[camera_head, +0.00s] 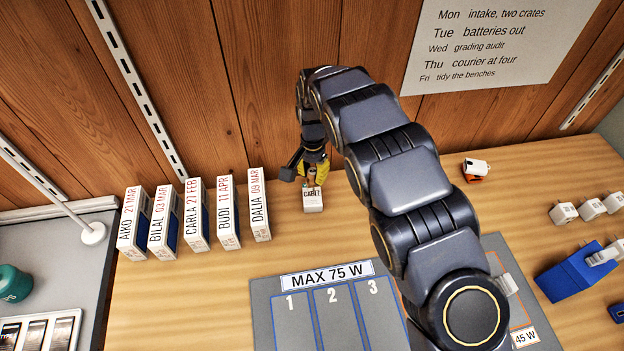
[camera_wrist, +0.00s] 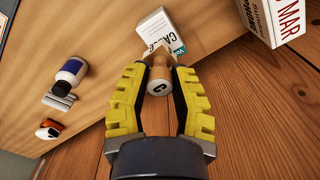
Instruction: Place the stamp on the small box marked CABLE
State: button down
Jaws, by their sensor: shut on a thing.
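The small white box marked CABLE (camera_head: 313,203) stands on the wooden bench near the back wall. It also shows in the wrist view (camera_wrist: 155,27), with a teal and white label at its edge. My gripper (camera_head: 309,173) is right above and behind this box. In the wrist view its yellow-padded fingers (camera_wrist: 160,72) are closed around a wooden stamp (camera_wrist: 160,73) whose handle end is marked C. The stamp's far end is at the CABLE box's top; I cannot tell whether it touches. In the head view the stamp is mostly hidden by the fingers.
A row of several labelled boxes (camera_head: 197,214) stands left of the CABLE box. A grey mat marked MAX 75 W (camera_head: 262,292) lies in front. White chargers (camera_head: 563,212) and a blue block (camera_head: 566,281) are at the right. A bottle (camera_wrist: 69,72) lies in the wrist view.

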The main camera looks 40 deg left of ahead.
aim_at(312, 181)
jog(key=shift+w+a+f, duration=0.15)
jog(key=shift+f, duration=0.15)
jog(key=shift+w+a+f, duration=0.1)
jog(key=shift+f, duration=1.5)
jog(key=shift+f, duration=0.15)
jog(key=c, duration=0.9)
grip_release()
